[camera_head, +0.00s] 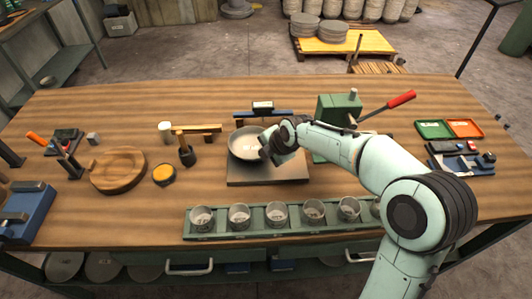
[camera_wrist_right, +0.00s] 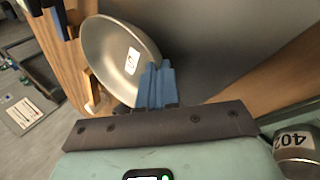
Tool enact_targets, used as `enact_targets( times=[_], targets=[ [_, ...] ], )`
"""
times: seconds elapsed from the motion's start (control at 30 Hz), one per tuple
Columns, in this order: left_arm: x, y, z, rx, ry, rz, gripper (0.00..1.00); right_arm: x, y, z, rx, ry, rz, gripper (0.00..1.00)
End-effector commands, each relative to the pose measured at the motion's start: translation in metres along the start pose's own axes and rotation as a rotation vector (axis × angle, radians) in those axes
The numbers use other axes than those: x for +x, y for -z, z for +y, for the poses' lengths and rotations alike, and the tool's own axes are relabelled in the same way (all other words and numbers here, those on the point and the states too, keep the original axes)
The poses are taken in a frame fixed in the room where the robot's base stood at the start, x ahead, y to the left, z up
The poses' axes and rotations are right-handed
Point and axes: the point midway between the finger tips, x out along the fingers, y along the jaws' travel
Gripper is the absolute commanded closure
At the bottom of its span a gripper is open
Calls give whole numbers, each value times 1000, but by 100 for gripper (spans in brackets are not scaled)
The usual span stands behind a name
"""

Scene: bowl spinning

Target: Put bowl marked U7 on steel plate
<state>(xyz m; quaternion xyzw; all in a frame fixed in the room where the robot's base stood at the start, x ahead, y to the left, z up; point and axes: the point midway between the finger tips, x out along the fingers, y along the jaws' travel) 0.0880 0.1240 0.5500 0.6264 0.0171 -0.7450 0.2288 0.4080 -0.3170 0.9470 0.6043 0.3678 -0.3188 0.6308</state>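The metal bowl (camera_head: 243,143) is over the rear left part of the steel plate (camera_head: 268,175) in the head view; I cannot tell whether it touches the plate. In the right wrist view the bowl (camera_wrist_right: 108,52) shows its hollow side and a white label whose mark I cannot fully read. My right gripper (camera_head: 270,148) is at the bowl's right rim. Its blue fingers (camera_wrist_right: 156,85) are close together with the rim between them. The grey plate (camera_wrist_right: 215,45) lies beside the bowl in that view. My left gripper is not in view.
A green rack (camera_head: 220,229) with several labelled metal cups runs along the front. A blue-and-black stand (camera_head: 263,113) is behind the bowl. A green press with a red handle (camera_head: 400,99) is at right. A wooden dish (camera_head: 118,170) and an orange-filled pot (camera_head: 164,175) are left.

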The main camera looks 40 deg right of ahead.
Motion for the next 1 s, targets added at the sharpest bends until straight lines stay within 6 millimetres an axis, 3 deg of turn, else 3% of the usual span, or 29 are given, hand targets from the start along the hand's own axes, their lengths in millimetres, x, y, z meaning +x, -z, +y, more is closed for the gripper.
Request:
enact_targets(
  times=[0.03,0.1,0.13,0.53,1.0],
  targets=[
    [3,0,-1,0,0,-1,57,2,0,-2,0,-1,0,100],
    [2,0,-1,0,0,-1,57,2,0,-1,0,1,0,78],
    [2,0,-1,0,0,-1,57,2,0,-1,0,1,0,72],
    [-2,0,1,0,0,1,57,-5,0,2,0,-2,0,72],
    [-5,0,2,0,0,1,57,-98,0,2,-1,-4,-1,72]
  ],
)
